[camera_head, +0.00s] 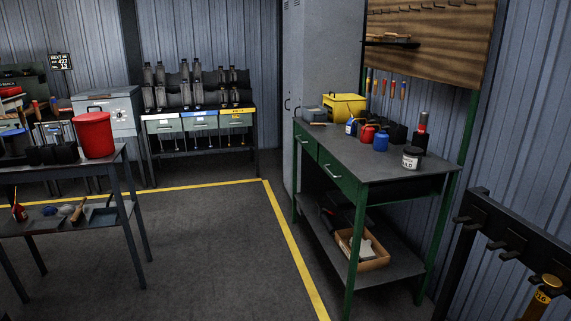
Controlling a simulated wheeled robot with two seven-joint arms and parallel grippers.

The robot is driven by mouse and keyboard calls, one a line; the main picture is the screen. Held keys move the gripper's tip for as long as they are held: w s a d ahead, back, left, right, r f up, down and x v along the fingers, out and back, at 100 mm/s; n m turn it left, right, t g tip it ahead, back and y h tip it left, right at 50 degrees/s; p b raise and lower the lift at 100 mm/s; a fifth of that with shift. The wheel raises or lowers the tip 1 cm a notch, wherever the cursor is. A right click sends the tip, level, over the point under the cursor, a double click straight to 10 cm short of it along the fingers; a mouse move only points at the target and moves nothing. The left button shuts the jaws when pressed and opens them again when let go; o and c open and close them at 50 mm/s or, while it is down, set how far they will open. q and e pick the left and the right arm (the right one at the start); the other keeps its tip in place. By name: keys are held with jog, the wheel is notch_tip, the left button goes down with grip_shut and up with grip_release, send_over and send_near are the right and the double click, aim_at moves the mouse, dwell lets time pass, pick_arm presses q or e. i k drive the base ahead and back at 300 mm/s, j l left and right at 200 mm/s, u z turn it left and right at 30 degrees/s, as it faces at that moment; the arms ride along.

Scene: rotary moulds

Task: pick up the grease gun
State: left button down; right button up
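I cannot pick out a grease gun for certain. An upright tool with a grey top and a red band (422,128) stands at the back right of the green-legged workbench (370,163); it is too small to name. A small red item (19,211) on the lower shelf of the left table is also unclear. Neither of my grippers shows in this view.
A red bucket (94,135) stands on the left table. A black rack (510,240) is at right. The middle floor is clear.

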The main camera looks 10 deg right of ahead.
aim_at(423, 115)
jog(key=i+z, duration=0.8)
jog(key=z, duration=0.15)
jog(key=i+j+z, duration=0.25)
jog(key=z, duration=0.25)
jog(key=i, duration=0.1)
